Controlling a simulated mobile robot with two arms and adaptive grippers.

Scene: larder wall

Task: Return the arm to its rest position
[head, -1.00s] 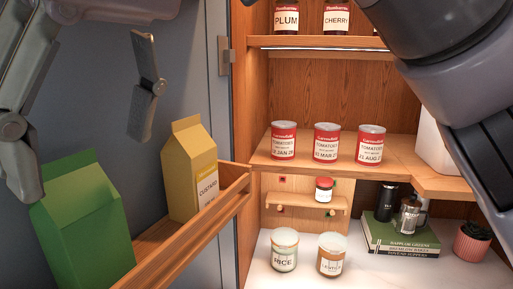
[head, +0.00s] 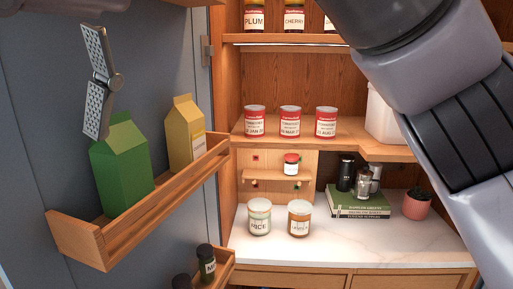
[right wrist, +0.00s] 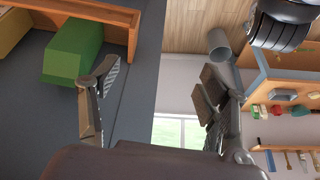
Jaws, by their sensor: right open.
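My right gripper shows in the right wrist view (right wrist: 160,78) with its two fingers wide apart and nothing between them. In the head view, one of its jointed fingers (head: 100,80) hangs at the upper left, in front of the grey door and just above the green carton (head: 122,168); the other finger is out of frame. The green carton also shows in the right wrist view (right wrist: 72,52), beyond the left finger. My right arm (head: 450,130) crosses the right side of the head view and hides part of the larder. My left gripper is not in view.
The door rack (head: 80,238) holds the green carton and a yellow custard carton (head: 186,138). Three tomato tins (head: 290,122) stand on the larder shelf.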

